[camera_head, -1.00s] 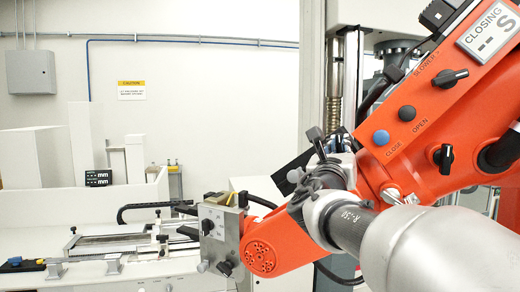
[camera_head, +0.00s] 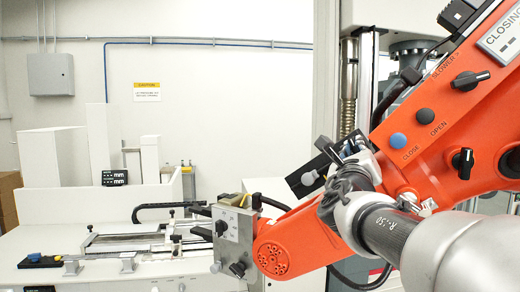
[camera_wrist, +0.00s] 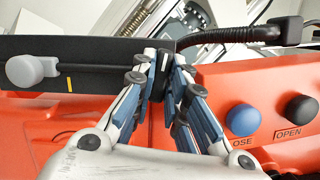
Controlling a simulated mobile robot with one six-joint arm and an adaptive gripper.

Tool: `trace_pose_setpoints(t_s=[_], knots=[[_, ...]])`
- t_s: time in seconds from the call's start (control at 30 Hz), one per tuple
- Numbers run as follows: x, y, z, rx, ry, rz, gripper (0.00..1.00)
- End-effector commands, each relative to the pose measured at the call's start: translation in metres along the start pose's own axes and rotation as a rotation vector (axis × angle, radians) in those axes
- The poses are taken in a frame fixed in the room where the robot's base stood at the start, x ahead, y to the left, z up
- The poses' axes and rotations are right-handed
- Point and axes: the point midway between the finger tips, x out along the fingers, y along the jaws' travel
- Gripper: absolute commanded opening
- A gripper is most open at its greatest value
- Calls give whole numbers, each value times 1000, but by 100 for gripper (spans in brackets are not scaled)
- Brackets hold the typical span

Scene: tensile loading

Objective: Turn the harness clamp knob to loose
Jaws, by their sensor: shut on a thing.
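A dark knob (camera_wrist: 158,77), which I take for the harness clamp knob, sits between my gripper's fingertips (camera_wrist: 160,68) at the edge of the black bar on the orange machine arm. My gripper is shut on it, and the fingers hide most of it. In the head view my gripper (camera_head: 345,172) reaches the left side of the orange arm (camera_head: 425,140), and the knob cannot be made out there. The knob's loose or tight marking is not visible.
A grey knob (camera_wrist: 32,70) sits on the black bar (camera_wrist: 95,62) with a yellow mark. The blue CLOSE button (camera_wrist: 242,119) and black OPEN button (camera_wrist: 301,109) are close right of the fingers. A ribbed hose (camera_wrist: 230,35) passes above. A metal block with knobs (camera_head: 233,235) stands lower left.

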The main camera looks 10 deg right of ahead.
Motion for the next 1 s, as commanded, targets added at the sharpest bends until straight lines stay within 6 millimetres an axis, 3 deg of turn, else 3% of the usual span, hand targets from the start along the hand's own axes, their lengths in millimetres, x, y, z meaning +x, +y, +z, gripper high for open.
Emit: trace_pose_setpoints(t_s=[0.17, 0.2, 0.47, 1.0], knots=[[0, -1, 1, 1, -2, -2, 0], [0, -1, 1, 1, -2, -2, 16], [0, 0, 1, 2, -1, -1, 33], [0, 0, 0, 37, -1, -9, 33]])
